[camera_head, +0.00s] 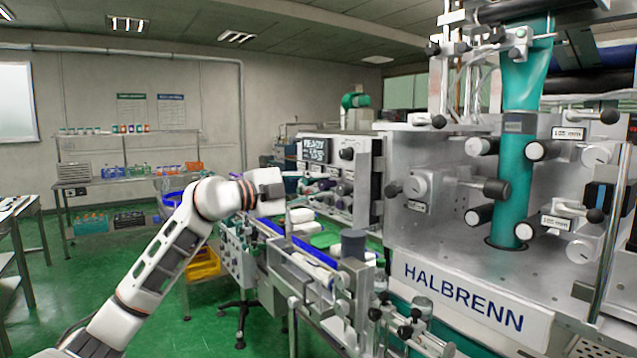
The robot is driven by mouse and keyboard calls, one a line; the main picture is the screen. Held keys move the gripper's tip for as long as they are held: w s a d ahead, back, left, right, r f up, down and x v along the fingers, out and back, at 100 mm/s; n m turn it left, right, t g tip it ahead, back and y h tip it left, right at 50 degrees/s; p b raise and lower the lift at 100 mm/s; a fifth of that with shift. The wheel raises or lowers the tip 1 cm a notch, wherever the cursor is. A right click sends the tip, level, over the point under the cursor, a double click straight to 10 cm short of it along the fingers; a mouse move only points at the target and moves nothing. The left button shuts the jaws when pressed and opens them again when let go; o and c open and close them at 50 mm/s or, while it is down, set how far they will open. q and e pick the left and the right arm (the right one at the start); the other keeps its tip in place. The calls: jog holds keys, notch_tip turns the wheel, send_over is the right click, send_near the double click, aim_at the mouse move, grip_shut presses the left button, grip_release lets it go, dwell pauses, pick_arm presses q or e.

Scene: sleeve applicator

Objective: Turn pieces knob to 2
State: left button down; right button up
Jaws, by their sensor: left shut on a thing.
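The control panel (362,185) is a grey box left of the large machine. Its dark display (313,151) reads "READY" with a number below. A large black knob (347,154) sits right of the display, and small controls line the panel below it. My left arm comes in from the lower left, and its gripper (300,186) reaches the lower left of the panel. It is shut on a small control there, which the wrist and fingers mostly hide. I cannot read the knob labels or the pieces knob's setting. My right gripper is not in view.
A conveyor (300,250) with blue rails runs below the panel, carrying white items. The HALBRENN machine (470,265) with rollers and a green sleeve fills the right. A shelf (128,180) with bottles stands at the back left. The green floor (120,255) is open at left.

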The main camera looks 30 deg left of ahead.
pick_arm(q)
jog(key=shift+r+n+p, duration=0.1)
jog(key=shift+n+p, duration=0.2)
jog(key=shift+n, duration=0.6)
jog(key=c, duration=1.8)
grip_release()
jog(key=shift+c, duration=0.2)
jog(key=v, duration=1.2)
